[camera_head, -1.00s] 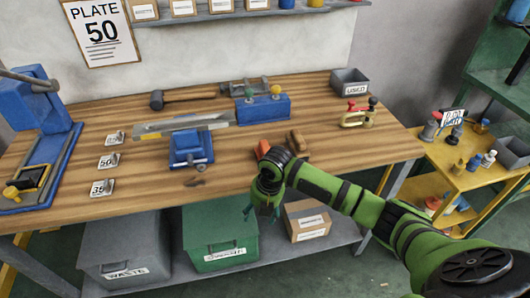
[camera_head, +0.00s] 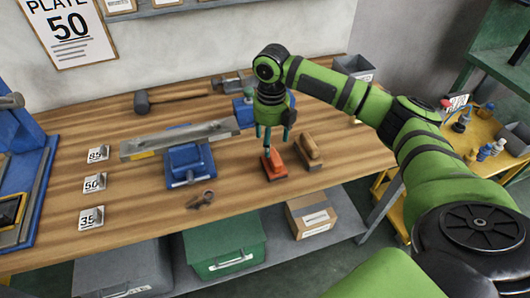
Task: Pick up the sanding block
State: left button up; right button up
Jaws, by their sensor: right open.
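I cannot tell whether the fingertips touch the block. My left gripper is not in view.
A brown wooden-handled tool (camera_head: 309,151) lies close to the right of the block. Bare bench lies between.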

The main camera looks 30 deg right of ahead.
aim_at(272, 156)
jog(key=shift+f, duration=0.4)
jog(key=s+f+p, duration=0.1)
jog(key=f+p, duration=0.1)
jog(key=shift+s+a+f, duration=0.15)
jog(key=shift+s+f, duration=0.2)
jog(key=shift+s, duration=0.05)
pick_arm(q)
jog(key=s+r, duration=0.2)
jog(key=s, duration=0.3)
pick_arm(e)
notch_tip(272, 156, down, 2)
jog(key=shift+w+f, duration=0.15)
jog(key=shift+f, duration=0.05)
jog(key=shift+w+f, duration=0.1)
jog(key=shift+f, duration=0.15)
jog(key=c, duration=1.1)
grip_shut()
jog(key=shift+w+r, duration=0.1)
jog(key=shift+r, duration=0.55)
notch_tip(272, 156, up, 3)
jog(key=shift+f+b, duration=0.2)
jog(key=shift+b, duration=0.45)
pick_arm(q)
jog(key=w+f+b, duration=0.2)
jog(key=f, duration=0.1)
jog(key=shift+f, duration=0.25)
pick_arm(e)
jog(key=s+d+r, duration=0.7)
jog(key=s, duration=0.2)
jog(key=shift+s, duration=0.3)
